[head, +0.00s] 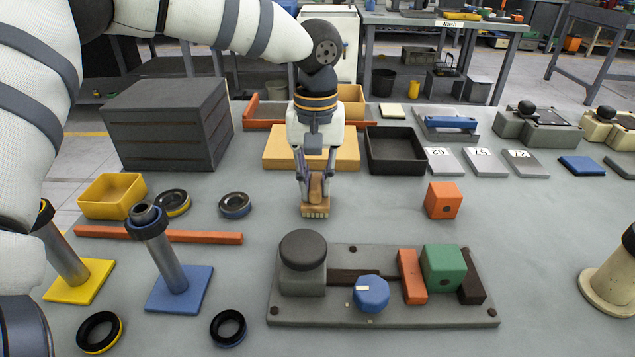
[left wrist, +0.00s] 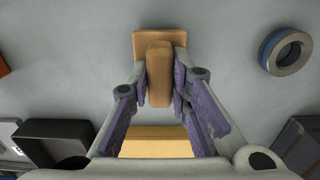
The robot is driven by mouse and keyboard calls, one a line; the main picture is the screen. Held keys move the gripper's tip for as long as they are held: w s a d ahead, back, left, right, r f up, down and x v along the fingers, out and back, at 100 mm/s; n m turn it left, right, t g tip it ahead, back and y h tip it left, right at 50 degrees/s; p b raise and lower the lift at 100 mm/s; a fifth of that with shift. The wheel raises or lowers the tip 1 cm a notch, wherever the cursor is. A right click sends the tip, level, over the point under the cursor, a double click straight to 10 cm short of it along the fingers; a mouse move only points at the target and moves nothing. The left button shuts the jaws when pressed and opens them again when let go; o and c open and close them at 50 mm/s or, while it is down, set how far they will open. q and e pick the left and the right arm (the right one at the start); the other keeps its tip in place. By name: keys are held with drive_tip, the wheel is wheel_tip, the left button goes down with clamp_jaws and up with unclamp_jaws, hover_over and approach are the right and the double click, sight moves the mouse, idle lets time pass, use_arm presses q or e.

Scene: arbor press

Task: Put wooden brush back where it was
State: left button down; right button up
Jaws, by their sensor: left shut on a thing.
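The wooden brush (head: 316,211) is upright, bristles down, near the middle of the table in the head view. Its wooden handle and block also show in the left wrist view (left wrist: 158,75). My left gripper (head: 315,187) points down and is shut on the brush's handle, with one finger on each side. I cannot tell whether the bristles touch the table. My right gripper is in neither view.
An orange block (head: 444,200) stands right of the brush. The fixture plate (head: 385,315) lies in front. Grey table is clear around the brush.

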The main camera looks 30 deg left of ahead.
sight(316, 181)
use_arm(q)
drive_tip(key=shift+f, duration=0.15)
drive_tip(key=c, duration=1.5)
unclamp_jaws()
drive_tip(key=shift+f, duration=0.1)
wheel_tip(316, 181, up, 12)
drive_tip(key=shift+r, duration=0.2)
drive_tip(key=shift+d, duration=0.1)
